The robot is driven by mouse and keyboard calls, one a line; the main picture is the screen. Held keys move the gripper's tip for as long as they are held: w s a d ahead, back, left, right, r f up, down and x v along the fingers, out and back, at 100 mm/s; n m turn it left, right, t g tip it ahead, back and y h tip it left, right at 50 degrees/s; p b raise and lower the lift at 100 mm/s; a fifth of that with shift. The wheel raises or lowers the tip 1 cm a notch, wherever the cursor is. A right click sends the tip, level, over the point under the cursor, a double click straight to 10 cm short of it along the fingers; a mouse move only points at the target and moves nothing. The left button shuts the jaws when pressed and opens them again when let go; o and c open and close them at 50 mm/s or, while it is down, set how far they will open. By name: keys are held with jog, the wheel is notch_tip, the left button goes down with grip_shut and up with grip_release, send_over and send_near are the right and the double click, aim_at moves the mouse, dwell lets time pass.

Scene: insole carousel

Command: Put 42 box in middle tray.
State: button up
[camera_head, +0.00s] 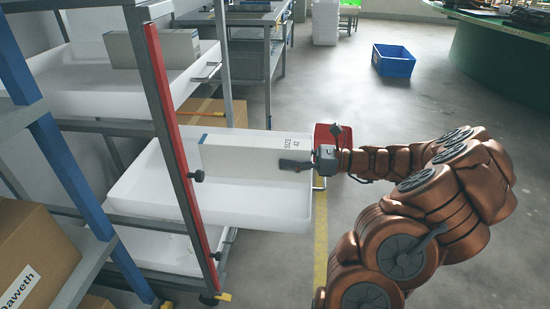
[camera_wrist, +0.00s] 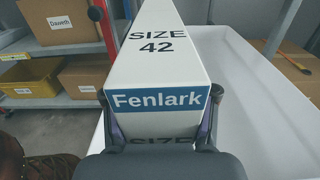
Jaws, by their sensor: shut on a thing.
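A long white box marked "SIZE 42" (camera_head: 247,154) is over the middle tray (camera_head: 150,207) of the rack, lying lengthwise along it. In the wrist view the same box (camera_wrist: 155,65) shows "SIZE 42" on top and a blue "Fenlark" label on its near end. My gripper (camera_head: 295,164) is shut on the near end of the box, with a finger on each side in the wrist view (camera_wrist: 160,125). The white middle tray also shows in the wrist view (camera_wrist: 255,150). I cannot tell whether the box touches the tray floor.
The upper tray (camera_head: 85,98) holds another pale box (camera_head: 150,48). A lower tray (camera_head: 160,250) sits beneath. The rack's red upright (camera_head: 172,130) stands close left of the box. A blue crate (camera_head: 393,62) lies on open floor; a red bin (camera_head: 325,136) is behind my gripper.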

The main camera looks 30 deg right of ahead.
jog(key=w+d+f+b, duration=0.1)
jog(key=w+f+b, duration=0.2)
jog(key=w, duration=0.4)
jog(key=shift+w+f+b, duration=0.25)
jog(key=shift+f+b, duration=0.1)
jog(key=shift+f, duration=0.2)
jog(key=shift+f+p, duration=0.35)
jog(key=shift+f, duration=0.3)
jog(key=o, duration=1.4)
jog(key=shift+o, duration=0.2)
jog(key=shift+r, duration=0.1)
